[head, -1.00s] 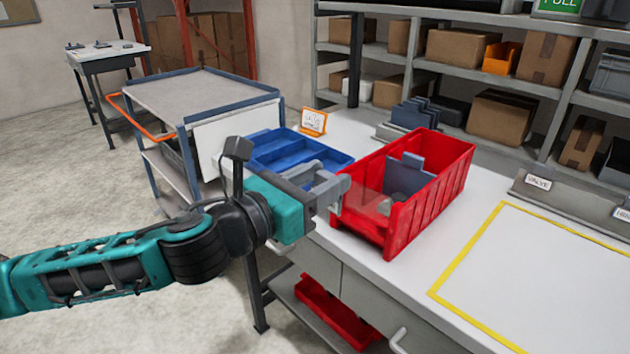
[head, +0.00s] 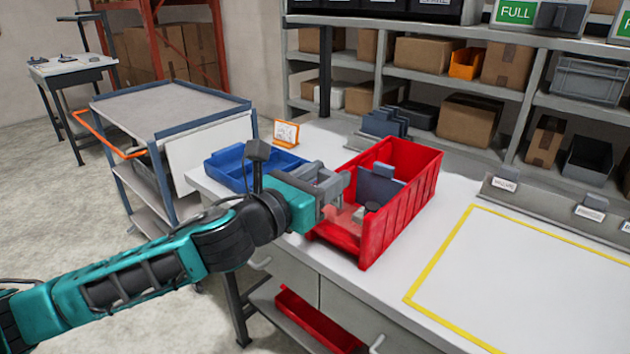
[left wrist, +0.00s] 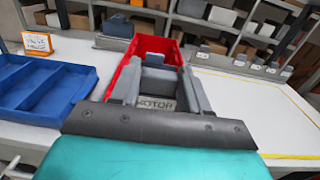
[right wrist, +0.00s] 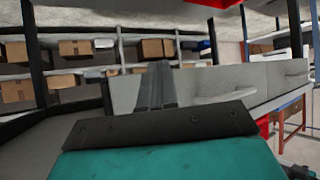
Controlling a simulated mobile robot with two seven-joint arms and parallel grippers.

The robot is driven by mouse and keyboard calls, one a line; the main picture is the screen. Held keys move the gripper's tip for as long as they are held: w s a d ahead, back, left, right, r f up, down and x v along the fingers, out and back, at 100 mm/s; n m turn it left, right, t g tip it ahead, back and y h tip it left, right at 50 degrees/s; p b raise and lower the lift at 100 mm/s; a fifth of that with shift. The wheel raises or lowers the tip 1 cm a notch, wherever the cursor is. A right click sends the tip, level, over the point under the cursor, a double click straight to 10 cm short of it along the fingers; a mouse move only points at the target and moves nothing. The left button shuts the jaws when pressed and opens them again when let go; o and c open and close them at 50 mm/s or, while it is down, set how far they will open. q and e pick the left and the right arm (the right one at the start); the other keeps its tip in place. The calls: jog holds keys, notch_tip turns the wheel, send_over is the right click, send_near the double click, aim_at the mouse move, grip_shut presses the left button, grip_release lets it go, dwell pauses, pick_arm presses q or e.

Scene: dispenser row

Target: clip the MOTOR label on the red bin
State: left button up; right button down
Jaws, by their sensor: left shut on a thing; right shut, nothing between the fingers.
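The red bin (head: 402,214) stands on the white bench, its low front toward me, and also shows in the left wrist view (left wrist: 122,72). It holds a grey divider plate (head: 380,190) and some small grey parts. My left gripper (head: 340,188) is at the bin's left front. In the left wrist view the gripper (left wrist: 157,92) is shut on the white MOTOR label (left wrist: 157,104), its lettering partly covered by the fingers. I cannot tell whether the label touches the bin. My right gripper (right wrist: 155,85) is shut and empty, away from the bin, below bench height beside drawer fronts.
A blue tray (head: 228,165) and an orange-framed card (head: 286,133) stand left of and behind the bin. A label rail with a VALVE label (head: 504,184) runs along the back right. A yellow-outlined area (head: 530,270) is clear. A trolley (head: 170,105) stands left.

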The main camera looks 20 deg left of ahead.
pick_arm(q)
jog(key=shift+x, duration=1.85)
jog(key=shift+s+f+b, duration=0.1)
jog(key=shift+f+b, duration=1.8)
jog(key=shift+f, duration=0.2)
jog(key=o, duration=1.1)
